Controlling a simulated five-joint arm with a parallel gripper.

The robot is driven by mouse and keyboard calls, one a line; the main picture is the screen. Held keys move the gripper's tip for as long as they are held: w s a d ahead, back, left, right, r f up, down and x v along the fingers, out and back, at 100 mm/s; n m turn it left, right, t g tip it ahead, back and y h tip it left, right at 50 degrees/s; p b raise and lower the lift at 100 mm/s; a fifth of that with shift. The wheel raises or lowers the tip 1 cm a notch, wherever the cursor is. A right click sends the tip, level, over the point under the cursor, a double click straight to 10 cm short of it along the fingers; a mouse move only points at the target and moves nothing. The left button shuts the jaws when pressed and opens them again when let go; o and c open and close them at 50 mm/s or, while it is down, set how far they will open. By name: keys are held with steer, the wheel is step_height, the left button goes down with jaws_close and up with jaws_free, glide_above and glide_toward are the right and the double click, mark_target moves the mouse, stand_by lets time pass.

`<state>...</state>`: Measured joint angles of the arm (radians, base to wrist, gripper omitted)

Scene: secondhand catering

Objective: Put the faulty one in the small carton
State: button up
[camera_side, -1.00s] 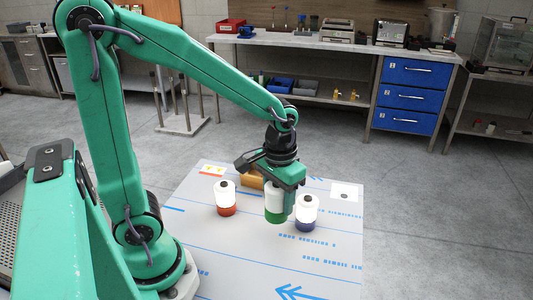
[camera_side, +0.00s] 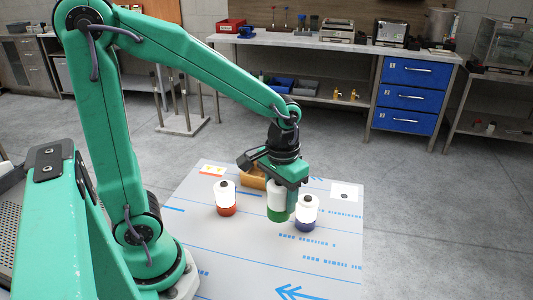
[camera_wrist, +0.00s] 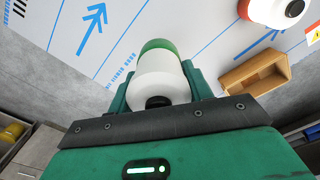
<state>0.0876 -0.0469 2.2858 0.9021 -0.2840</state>
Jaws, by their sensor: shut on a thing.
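Three similar white bottle-shaped items with dark tops stand in a row, told apart by their coloured bases. My gripper (camera_side: 284,200) is shut on the green-based item (camera_side: 277,214), which is upright at or just above the board; I cannot tell if it touches. It also fills the jaws in the wrist view (camera_wrist: 160,72), where its white body looks duller. The red-based item (camera_side: 226,198) is to its left and the blue-based item (camera_side: 307,212) close to its right; both look bright white. The small brown carton (camera_side: 252,181) is behind, partly hidden; its open top shows in the wrist view (camera_wrist: 233,80).
The pale board (camera_side: 240,255) with blue print is clear in front. A card with orange marks (camera_side: 212,169) lies at its back left, and a white card with a dark spot (camera_side: 345,191) at its back right. Benches stand well behind.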

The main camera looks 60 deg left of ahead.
steer(key=w+a, duration=0.9)
steer(key=a, duration=0.3)
steer(key=shift+w+a+r, duration=0.2)
steer(key=shift+w+r, duration=0.1)
steer(key=shift+r, duration=0.1)
steer(key=shift+a, duration=0.1)
steer(key=a+f, duration=0.7)
steer(key=a, duration=0.4)
steer(key=shift+w+a, duration=0.2)
steer(key=shift+w, duration=0.1)
steer(key=shift+f, duration=2)
steer(key=shift+f, duration=0.1)
steer(key=o, duration=1.2)
